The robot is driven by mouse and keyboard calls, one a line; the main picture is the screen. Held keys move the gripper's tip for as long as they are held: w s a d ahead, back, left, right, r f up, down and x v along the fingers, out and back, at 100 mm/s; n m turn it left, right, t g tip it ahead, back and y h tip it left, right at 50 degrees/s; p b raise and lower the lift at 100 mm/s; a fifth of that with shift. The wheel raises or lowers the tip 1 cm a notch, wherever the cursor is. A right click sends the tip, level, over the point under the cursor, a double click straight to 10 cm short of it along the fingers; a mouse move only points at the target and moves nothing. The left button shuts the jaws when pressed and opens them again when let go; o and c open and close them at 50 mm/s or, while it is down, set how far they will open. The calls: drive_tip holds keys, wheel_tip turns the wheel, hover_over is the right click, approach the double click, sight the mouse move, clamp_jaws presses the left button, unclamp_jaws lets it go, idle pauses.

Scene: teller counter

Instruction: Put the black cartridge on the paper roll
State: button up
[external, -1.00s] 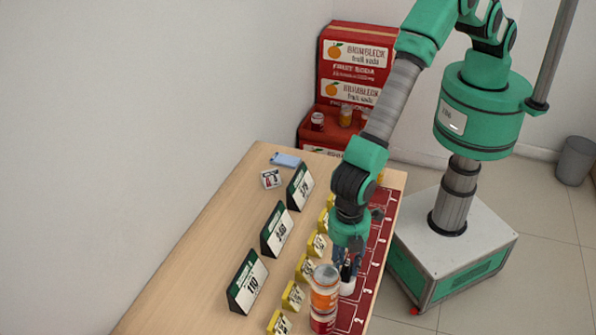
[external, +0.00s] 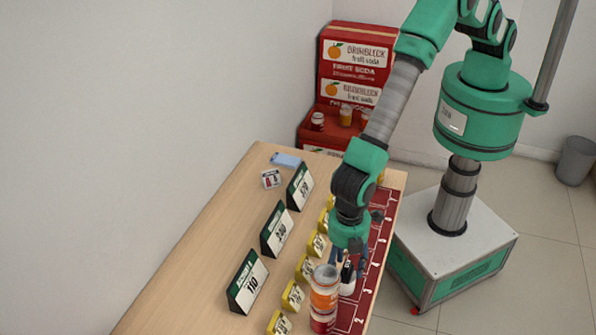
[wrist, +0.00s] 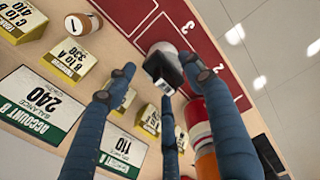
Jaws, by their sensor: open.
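The black cartridge (wrist: 163,67) sits on top of the white paper roll (wrist: 160,50), between my spread fingers in the wrist view. In the external view the cartridge (external: 347,271) shows dark above the white roll (external: 347,288), on the red mat. My gripper (external: 349,262) is open around the cartridge, pointing down. In the wrist view my gripper (wrist: 160,82) shows its blue fingers apart, with gaps visible beside the cartridge. The exact contact between cartridge and roll is partly hidden.
A stack of red and orange cans (external: 324,292) stands close beside the roll. Yellow tags (external: 306,267) line the red mat (external: 358,312), with black-and-green price signs (external: 248,283) further left. The wooden counter (external: 190,278) is clear at the left.

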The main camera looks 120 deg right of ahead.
drive_tip(key=shift+r, duration=0.15)
wheel_tip(320, 180, up, 12)
idle(0.7)
idle(0.7)
